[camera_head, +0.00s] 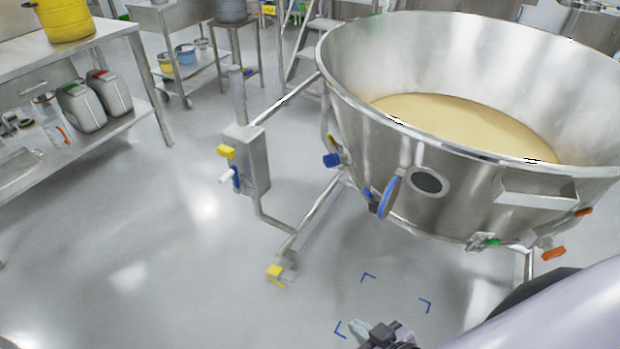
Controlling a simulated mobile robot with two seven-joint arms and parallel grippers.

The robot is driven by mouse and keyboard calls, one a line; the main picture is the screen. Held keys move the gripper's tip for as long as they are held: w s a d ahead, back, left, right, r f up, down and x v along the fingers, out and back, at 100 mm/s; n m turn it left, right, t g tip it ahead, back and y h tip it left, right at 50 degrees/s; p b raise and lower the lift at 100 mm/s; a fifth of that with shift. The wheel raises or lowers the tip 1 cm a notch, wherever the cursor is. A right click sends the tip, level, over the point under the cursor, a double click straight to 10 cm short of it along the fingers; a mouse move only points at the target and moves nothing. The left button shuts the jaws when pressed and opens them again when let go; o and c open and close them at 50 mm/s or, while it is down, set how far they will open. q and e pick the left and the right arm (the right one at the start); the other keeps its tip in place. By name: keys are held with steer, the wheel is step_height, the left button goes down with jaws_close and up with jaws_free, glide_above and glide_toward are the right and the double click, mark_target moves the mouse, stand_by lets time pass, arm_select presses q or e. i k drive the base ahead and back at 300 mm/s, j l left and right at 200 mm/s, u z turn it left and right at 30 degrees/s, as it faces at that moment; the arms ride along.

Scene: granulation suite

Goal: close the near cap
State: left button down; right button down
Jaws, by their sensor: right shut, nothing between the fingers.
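A large steel bowl (375,130) holds pale yellow powder (465,120). A round port with a dark centre (427,180) is on its near outer wall. A blue-edged round cap (389,196) stands swung out to the left of this port, edge-on to me, leaving the port uncovered. My right gripper (368,334) is at the bottom edge, partly cut off, shut and empty. It is below the cap in the picture and well apart from it, over the floor. My left gripper is out of view.
Orange (553,253) and green (492,242) fittings sit low on the bowl's right. A steel post box (250,160) with yellow and blue handles stands left of the bowl. Blue corner marks (425,305) are on the floor. A shelved bench (60,145) is at left; the floor between is clear.

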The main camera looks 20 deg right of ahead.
mark_target(382, 208)
steer(key=i+u, duration=0.35)
steer(key=i, duration=0.55)
steer(key=z, duration=3.1)
